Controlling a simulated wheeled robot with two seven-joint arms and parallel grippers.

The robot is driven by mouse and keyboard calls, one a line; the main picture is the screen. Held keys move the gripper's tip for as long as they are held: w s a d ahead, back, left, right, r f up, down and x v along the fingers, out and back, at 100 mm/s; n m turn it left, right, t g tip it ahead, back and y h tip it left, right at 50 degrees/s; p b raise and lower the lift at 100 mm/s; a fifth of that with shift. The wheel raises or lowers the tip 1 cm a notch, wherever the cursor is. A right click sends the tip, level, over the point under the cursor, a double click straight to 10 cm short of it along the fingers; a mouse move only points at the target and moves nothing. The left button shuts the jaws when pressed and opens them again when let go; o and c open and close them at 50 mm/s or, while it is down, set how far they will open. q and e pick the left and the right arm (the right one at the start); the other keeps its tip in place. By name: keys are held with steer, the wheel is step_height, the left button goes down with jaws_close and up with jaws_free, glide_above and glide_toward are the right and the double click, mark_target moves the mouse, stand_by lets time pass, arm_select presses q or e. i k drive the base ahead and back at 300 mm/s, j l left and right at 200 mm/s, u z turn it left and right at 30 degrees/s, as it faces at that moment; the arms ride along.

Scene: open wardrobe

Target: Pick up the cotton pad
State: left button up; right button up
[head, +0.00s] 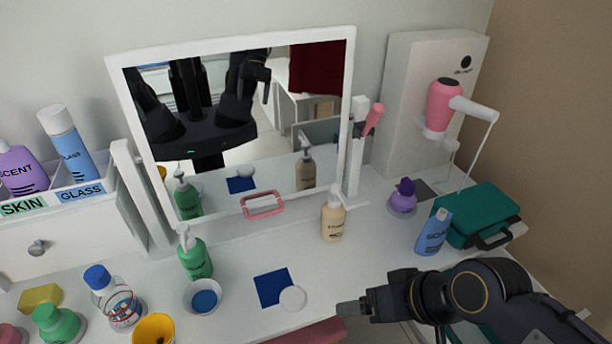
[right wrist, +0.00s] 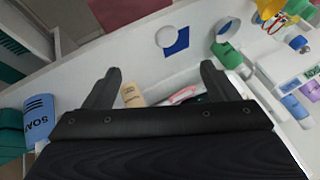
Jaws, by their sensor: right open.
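The cotton pad (head: 292,298) is a flat white disc on the white tabletop. It overlaps the lower right corner of a dark blue square (head: 272,286). In the right wrist view the pad (right wrist: 168,37) and the blue square (right wrist: 180,46) lie beyond the fingertips. My right gripper (head: 346,309) is to the right of the pad in the head view, apart from it. In the right wrist view the right gripper (right wrist: 160,69) is open, with nothing between its fingers. My left gripper is not directly in view.
A white bowl (head: 217,292) with blue inside and a green pump bottle (head: 196,258) stand left of the pad. A beige pump bottle (head: 333,220) stands behind it. A blue bottle (head: 433,232) and teal case (head: 478,213) are at right. The tabletop around the pad is clear.

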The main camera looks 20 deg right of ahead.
mark_target(293, 298)
steer(key=j+z, duration=0.15)
steer(key=j, duration=0.5)
steer(key=j+z, duration=0.15)
steer(key=j, duration=0.55)
steer(key=k+j+z, duration=0.15)
steer(key=j, duration=0.45)
